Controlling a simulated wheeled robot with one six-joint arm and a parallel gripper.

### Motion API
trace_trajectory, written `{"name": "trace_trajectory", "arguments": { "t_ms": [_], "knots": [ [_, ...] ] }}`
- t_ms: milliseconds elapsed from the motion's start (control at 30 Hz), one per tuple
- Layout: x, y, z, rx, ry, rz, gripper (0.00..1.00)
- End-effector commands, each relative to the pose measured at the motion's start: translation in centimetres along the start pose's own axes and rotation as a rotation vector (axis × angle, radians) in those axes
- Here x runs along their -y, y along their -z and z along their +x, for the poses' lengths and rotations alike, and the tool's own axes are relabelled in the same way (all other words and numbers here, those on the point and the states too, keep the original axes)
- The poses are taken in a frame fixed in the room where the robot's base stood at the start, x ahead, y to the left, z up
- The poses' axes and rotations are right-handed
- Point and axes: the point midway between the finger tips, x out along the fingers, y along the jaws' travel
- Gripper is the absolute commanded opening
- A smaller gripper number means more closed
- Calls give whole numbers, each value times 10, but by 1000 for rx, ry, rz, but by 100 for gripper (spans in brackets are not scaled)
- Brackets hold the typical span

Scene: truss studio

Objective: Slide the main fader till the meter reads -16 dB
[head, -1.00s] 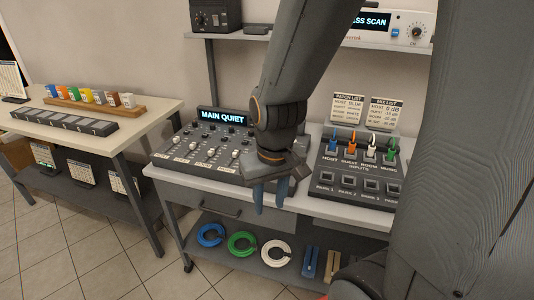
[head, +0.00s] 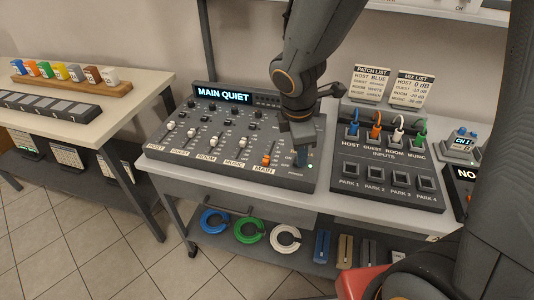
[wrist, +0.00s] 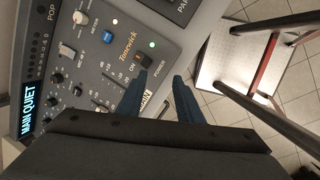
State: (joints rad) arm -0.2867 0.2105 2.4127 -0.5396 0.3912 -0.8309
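The mixer (head: 232,172) lies on the desk, its display (head: 224,95) reading "MAIN QUIET"; no dB number shows. The main fader's orange knob (head: 266,160) sits low in its slot above the MAIN label. Pale knobs of the other faders stand to its left. My gripper (head: 302,158) points down over the mixer's right end, right of the orange knob and apart from it. In the wrist view its two blue fingers (wrist: 158,88) are spread with nothing held, near the power switch (wrist: 141,62). The orange knob is hidden there.
A blue button (wrist: 107,36) sits near the power switch. The patch panel (head: 385,180) with upright coloured plugs stands right of the mixer. The patch list card (head: 371,84) and mix list card (head: 412,90) stand behind it. Coiled cables lie on the shelf below.

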Motion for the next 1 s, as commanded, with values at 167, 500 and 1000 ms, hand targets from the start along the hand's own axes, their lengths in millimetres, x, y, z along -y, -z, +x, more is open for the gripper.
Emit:
{"name": "trace_trajectory", "arguments": {
  "t_ms": [167, 500, 1000],
  "knots": [
    [-28, 54, 6, 40, -75, -700, 33],
    [-44, 93, 18, 86, -126, -1182, 33],
    [-53, 93, 82, 84, -125, -1176, 33]
  ]
}}
